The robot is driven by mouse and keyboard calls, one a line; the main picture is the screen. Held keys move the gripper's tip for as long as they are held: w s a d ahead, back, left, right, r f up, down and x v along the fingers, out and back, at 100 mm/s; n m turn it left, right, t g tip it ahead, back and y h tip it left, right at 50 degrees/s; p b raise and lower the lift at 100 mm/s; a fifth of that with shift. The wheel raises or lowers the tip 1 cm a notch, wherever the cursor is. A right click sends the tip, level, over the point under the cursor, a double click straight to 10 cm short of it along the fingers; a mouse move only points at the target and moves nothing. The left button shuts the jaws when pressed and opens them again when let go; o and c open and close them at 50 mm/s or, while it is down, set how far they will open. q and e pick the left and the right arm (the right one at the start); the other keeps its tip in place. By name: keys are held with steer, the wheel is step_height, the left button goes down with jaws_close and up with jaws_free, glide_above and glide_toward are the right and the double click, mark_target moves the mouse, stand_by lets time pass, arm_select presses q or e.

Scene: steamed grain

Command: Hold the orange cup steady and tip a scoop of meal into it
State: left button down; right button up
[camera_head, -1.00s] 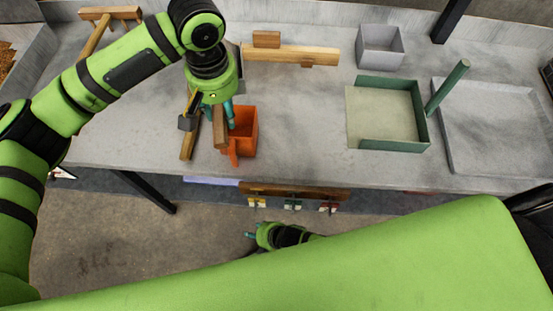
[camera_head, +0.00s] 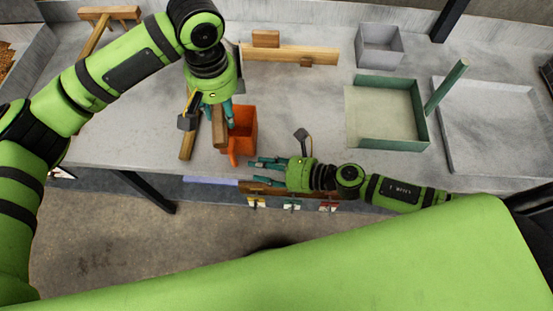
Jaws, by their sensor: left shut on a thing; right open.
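The orange cup (camera_head: 243,130) stands on the grey table near its front edge, its handle side toward the front. My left gripper (camera_head: 219,113) reaches down from above at the cup's left side. It is shut on a brown wooden piece (camera_head: 220,136); whether this is the scoop I cannot tell. The fingers and wooden piece cover part of the cup's left side. My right gripper (camera_head: 262,163) is open at the table's front edge, just right of and in front of the cup, with its fingers pointing left. No meal can be made out in the cup.
A green-walled tray (camera_head: 376,146) with a pale floor and a green post (camera_head: 447,88) stands right of centre. A grey box (camera_head: 379,47) is behind it, a wide grey tray (camera_head: 494,174) at the right. A wooden bar (camera_head: 290,54) lies behind the cup.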

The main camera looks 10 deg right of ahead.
mark_target(235, 159)
steer(key=w+a+f+n, duration=0.1)
steer(key=a, duration=0.1)
steer(key=w+a+f+n, duration=0.1)
steer(key=w+a, duration=0.1)
steer(key=w+a+f+n+g, duration=0.1)
steer(key=w+a+n, duration=0.1)
steer(key=shift+w+a, duration=0.2)
steer(key=shift+w, duration=0.05)
stand_by(0.6)
jaws_close()
steer(key=shift+r, duration=0.1)
stand_by(0.8)
